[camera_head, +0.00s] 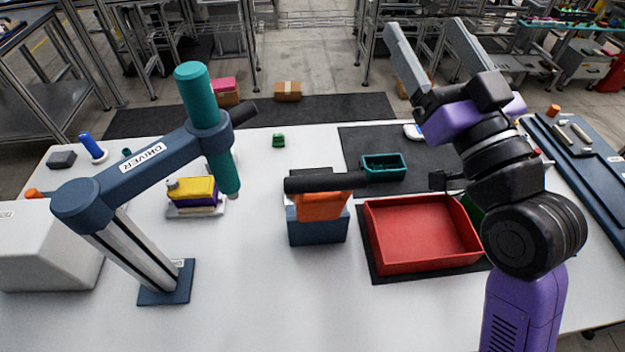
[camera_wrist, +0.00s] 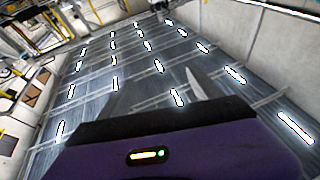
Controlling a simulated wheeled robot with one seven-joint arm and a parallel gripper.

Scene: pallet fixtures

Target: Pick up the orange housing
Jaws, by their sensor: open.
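The orange housing (camera_head: 322,208) sits on a dark blue block (camera_head: 318,232) near the middle of the white table. A black cylinder (camera_head: 325,182) lies across its top in the head view and hides part of it. My gripper (camera_head: 419,30) is raised high at the upper right, pointing up and away from the table. Its two grey fingers are spread apart with nothing between them. The wrist view shows only the fingers (camera_wrist: 160,88) against the ceiling; the housing is not in that view.
A red tray (camera_head: 420,260) stands right of the housing, with a small teal bin (camera_head: 384,174) behind it. A tall blue driver stand (camera_head: 165,285) with a teal tool (camera_head: 208,115) rises at the left. A yellow and purple stack (camera_head: 195,190) lies between. The table's front middle is clear.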

